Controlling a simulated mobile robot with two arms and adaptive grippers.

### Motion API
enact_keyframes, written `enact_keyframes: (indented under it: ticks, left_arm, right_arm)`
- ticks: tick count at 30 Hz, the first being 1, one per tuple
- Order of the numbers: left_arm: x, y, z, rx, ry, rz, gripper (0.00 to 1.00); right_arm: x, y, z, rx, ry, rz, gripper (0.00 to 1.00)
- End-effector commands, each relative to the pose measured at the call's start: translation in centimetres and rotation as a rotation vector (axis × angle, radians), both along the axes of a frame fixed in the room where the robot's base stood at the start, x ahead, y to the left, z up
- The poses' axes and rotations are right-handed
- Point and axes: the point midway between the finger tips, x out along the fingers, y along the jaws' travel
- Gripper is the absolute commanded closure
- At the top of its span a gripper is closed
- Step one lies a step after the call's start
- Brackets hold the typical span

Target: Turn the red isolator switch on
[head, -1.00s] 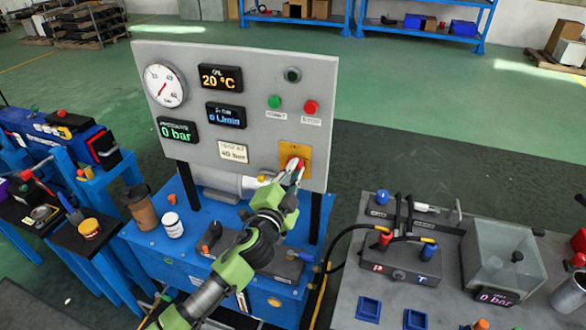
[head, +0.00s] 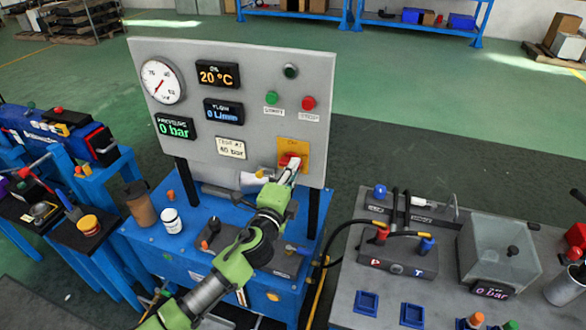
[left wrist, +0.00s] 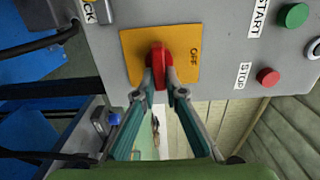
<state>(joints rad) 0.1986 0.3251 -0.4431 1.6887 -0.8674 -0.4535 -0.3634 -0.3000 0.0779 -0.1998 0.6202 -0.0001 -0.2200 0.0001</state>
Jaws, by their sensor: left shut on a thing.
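The red isolator switch (head: 290,160) is a red handle on a yellow-orange plate (head: 303,147) at the lower right of the grey panel. My left gripper (head: 290,169) reaches up from below in the head view and is shut on the handle. In the left wrist view the red handle (left wrist: 158,62) stands upright in the picture, with the fingertips of the left gripper (left wrist: 160,86) on either side of its lower end. The word OFF shows on the plate (left wrist: 188,42) to the right of the handle there; I see no other word on it. My right gripper is not in view.
The grey panel (head: 232,60) also carries a round gauge (head: 162,82), lit displays, a green START button (head: 271,98) and a red STOP button (head: 309,103). A blue bench (head: 185,270) stands below it. A grey table (head: 345,300) with hoses and a clear box is at the right.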

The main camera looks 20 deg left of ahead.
Motion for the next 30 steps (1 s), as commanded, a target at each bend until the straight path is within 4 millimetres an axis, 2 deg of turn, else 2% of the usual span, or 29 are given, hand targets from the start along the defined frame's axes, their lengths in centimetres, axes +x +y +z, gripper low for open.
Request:
enact_keyframes:
  ticks: [12, 13, 15, 26, 30]
  left_arm:
    - [0.0, -0.1, 0.0, 0.011, -0.001, -0.002, 1.0]
    - [0.0, -0.1, 0.0, 0.011, -0.001, -0.002, 0.86]
    - [0.0, -0.1, 0.0, 0.01, -0.001, -0.002, 0.72]
    - [-0.2, 0.0, -0.1, 0.008, 0.0, -0.001, 0.72]
    - [-1.6, 0.0, -0.2, 0.008, 0.002, -0.001, 0.72]
  right_arm:
    - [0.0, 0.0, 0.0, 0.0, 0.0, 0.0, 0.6]
    - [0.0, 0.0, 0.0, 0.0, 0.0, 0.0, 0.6]
    - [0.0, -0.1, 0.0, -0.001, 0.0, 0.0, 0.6]
    - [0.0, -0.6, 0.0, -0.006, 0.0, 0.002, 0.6]
    - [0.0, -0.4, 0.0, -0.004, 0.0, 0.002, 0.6]
